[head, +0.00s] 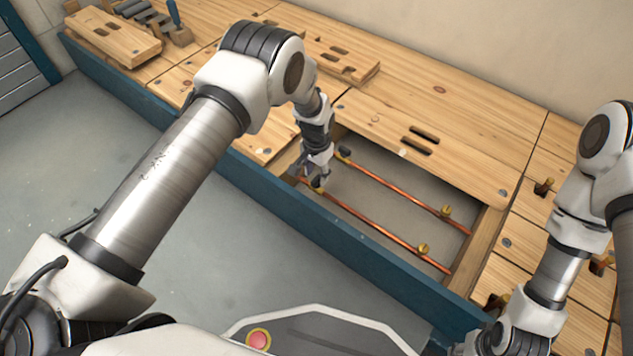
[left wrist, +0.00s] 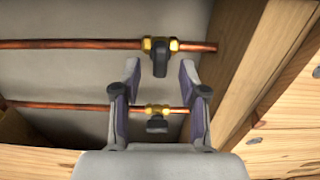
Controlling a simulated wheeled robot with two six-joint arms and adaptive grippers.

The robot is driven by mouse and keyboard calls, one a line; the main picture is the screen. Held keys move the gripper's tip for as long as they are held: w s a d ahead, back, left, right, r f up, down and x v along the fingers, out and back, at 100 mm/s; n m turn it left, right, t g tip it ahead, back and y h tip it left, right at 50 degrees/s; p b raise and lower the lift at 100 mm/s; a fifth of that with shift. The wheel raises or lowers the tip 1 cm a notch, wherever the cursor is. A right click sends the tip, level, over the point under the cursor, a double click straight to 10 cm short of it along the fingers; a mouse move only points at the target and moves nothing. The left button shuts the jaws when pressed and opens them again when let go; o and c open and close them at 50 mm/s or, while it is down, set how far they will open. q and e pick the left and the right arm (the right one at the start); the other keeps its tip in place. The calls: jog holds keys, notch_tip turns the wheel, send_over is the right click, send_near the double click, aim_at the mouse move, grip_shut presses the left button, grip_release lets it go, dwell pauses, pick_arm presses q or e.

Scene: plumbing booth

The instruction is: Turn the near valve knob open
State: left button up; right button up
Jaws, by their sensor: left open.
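The near valve knob (left wrist: 160,57) is dark and sits on a brass body on the near copper pipe; its handle lies across the pipe in the left wrist view. In the head view the near valve (head: 318,187) is partly covered by my left gripper (head: 317,178). My left gripper (left wrist: 160,66) is open, with its fingertips on either side of the knob and nothing visibly clamped. The far valve (left wrist: 157,116) shows lower in the wrist view, beyond the space between the fingers. My right arm comes in at the right, but its gripper is not visible.
A wooden joist (left wrist: 235,60) stands close beside the valves. A blue edge (head: 350,238) borders the near side. A loose board (head: 420,140) lies behind the opening.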

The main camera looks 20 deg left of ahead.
pick_arm(q)
notch_tip(320, 180, down, 2)
jog(key=shift+f+b, duration=0.1)
jog(key=shift+b, duration=0.2)
pick_arm(e)
jog(key=shift+f, duration=0.6)
pick_arm(q)
grip_shut()
jog(key=shift+n, duration=0.3)
pick_arm(e)
jog(key=shift+r, duration=0.15)
pick_arm(q)
jog(key=n+p, duration=0.1)
jog(key=n, duration=0.2)
jog(key=shift+p, duration=0.35)
jog(key=n, duration=0.4)
jog(key=shift+n+p, duration=0.3)
jog(key=shift+n, duration=0.1)
jog(key=n, duration=0.4)
jog(key=shift+n, duration=0.3)
jog(key=n, duration=0.4)
jog(key=shift+n, duration=0.4)
pick_arm(e)
jog(key=shift+r, duration=0.9)
